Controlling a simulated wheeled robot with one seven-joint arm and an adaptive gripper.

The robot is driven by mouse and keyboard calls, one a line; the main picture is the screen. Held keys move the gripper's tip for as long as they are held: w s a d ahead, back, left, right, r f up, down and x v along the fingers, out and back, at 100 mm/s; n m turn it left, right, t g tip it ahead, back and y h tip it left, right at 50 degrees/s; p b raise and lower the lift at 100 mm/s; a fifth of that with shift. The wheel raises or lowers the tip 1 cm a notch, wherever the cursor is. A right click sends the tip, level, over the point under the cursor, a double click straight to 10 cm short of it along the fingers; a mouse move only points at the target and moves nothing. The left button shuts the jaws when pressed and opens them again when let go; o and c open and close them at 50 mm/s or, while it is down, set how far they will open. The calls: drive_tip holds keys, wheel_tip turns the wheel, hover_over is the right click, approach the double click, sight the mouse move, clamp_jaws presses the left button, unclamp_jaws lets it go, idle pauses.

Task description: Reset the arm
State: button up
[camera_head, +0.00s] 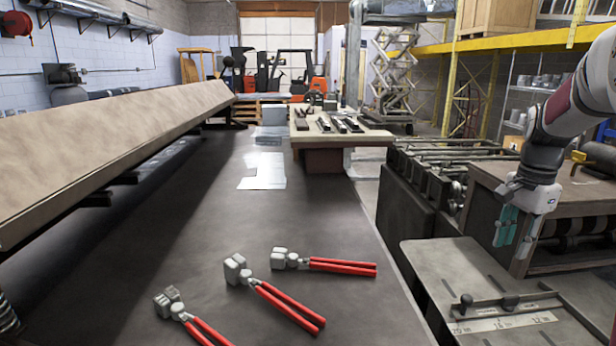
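My arm (575,110) comes in from the right edge and hangs with its gripper (512,247) pointing down. The gripper is over the right side, near the wooden bench (595,190) and above the level of the metal plate table. Its fingers, with teal pads, look apart, and nothing shows between them. Three red-handled seaming pliers lie on the dark table, well left of the gripper: one at left (190,318), one in the middle (275,295) and one at right (325,264).
The dark table (200,230) has papers (262,172) on its far part. A long beige-topped bench (100,140) runs along the left. A small tool table (340,141) stands beyond. A roller machine (420,190) and slotted plate table (470,275) stand at right.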

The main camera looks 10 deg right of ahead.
drive_tip(key=s+a+r+n+t, duration=0.1)
drive_tip(key=s+a+r+n, duration=0.3)
drive_tip(key=a, duration=0.5)
drive_tip(key=s+a+r+n+t, duration=0.1)
drive_tip(key=s+a+r+n, duration=0.25)
drive_tip(key=a, duration=0.45)
drive_tip(key=s+a+f+n+t, duration=0.1)
drive_tip(key=s+a+f+n, duration=0.2)
drive_tip(key=s+a+n, duration=0.6)
drive_tip(key=s+a, duration=0.3)
drive_tip(key=s, duration=0.4)
drive_tip(key=shift+f+t, duration=0.15)
drive_tip(key=shift+t, duration=0.25)
